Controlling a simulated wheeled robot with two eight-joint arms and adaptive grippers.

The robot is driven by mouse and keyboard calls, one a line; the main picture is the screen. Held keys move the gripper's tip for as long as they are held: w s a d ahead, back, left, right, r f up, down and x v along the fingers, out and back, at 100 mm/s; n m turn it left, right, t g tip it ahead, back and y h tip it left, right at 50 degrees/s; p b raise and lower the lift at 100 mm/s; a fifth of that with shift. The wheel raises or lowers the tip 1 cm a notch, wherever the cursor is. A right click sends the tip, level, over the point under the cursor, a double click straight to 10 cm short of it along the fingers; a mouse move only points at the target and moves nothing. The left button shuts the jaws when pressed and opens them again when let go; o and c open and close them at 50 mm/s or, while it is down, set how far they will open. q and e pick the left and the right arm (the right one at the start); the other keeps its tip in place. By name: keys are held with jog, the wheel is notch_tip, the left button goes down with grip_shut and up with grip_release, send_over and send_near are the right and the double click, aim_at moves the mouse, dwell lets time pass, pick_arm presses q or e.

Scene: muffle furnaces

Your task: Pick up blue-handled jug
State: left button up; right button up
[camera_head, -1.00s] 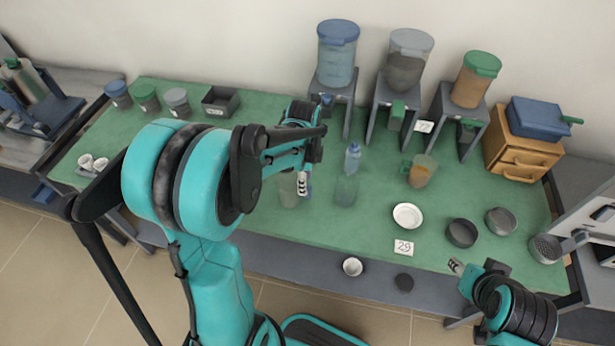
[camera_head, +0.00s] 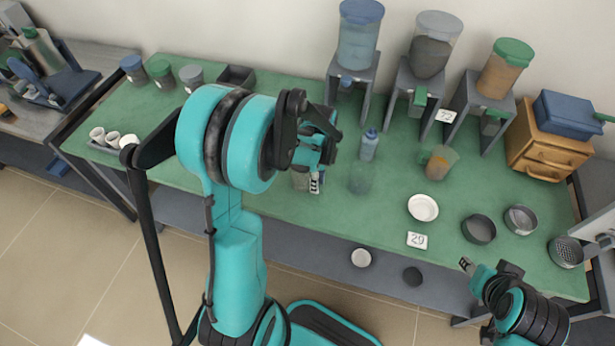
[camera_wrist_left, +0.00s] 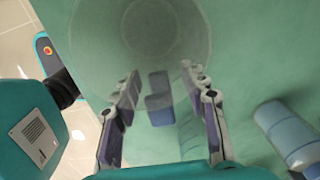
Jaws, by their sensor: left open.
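The clear jug shows in the head view (camera_head: 300,181), partly hidden behind my left gripper. In the left wrist view its round body (camera_wrist_left: 150,30) is at the top, with its blue handle (camera_wrist_left: 158,102) pointing down the picture. My left gripper (camera_head: 317,183) is just right of the jug in the head view. In the left wrist view its open fingers (camera_wrist_left: 160,85) stand on either side of the handle, with visible gaps. My right gripper (camera_head: 466,264) is at the table's front right edge, away from the jug; its finger gap is too small to judge.
A blue bottle (camera_head: 369,145) and a translucent vessel (camera_head: 362,179) stand right of the gripper. A jug with orange contents (camera_head: 440,162) is farther right. A white bowl (camera_head: 423,207) and dark dishes (camera_head: 479,229) lie front right. Dispensers (camera_head: 358,45) line the back.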

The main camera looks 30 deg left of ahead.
pick_arm(q)
grip_shut()
jog(key=shift+r, duration=0.15)
